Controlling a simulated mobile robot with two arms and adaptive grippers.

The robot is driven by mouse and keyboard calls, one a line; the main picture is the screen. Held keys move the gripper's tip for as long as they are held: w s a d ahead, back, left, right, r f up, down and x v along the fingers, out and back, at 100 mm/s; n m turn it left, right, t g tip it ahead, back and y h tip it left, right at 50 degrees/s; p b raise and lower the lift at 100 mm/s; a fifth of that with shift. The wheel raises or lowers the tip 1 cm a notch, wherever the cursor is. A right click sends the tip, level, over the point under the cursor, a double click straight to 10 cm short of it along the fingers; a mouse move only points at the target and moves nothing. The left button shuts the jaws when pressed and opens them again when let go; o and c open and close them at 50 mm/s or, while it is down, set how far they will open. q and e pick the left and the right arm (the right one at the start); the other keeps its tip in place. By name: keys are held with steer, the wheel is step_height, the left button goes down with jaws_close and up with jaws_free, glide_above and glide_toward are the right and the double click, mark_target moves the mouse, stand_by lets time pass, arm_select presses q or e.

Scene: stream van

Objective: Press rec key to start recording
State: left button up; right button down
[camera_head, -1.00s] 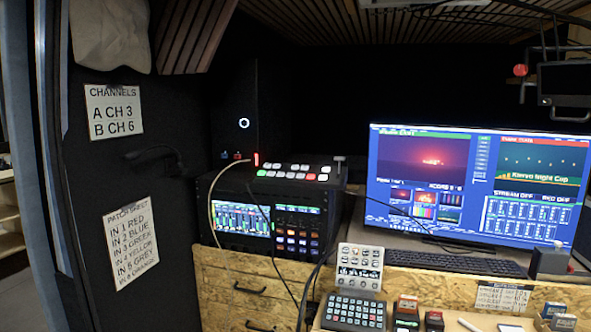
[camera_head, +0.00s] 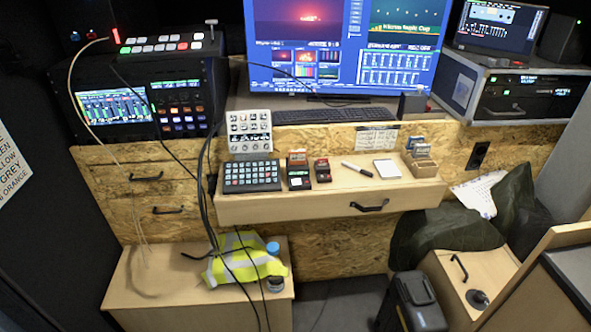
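I cannot pick out a key labelled rec; key labels are too small to read. A white panel with dark keys (camera_head: 249,132) stands upright behind a dark keypad with several pale keys (camera_head: 252,176) on the shelf. A switcher with red, green and white buttons (camera_head: 168,44) sits on top of the black rack at the left. The rack has a lit screen (camera_head: 113,105) and a grid of orange and blue keys (camera_head: 180,118). The big monitor (camera_head: 345,45) shows a red picture and a status table. Neither of my grippers is in view.
Small boxes (camera_head: 298,172), a marker (camera_head: 357,169) and a white pad (camera_head: 387,168) lie on the drawer shelf (camera_head: 330,196). Black cables (camera_head: 207,200) hang over its left end. A hi-vis vest (camera_head: 240,257) lies on the lower box. A black case (camera_head: 412,302) stands front right.

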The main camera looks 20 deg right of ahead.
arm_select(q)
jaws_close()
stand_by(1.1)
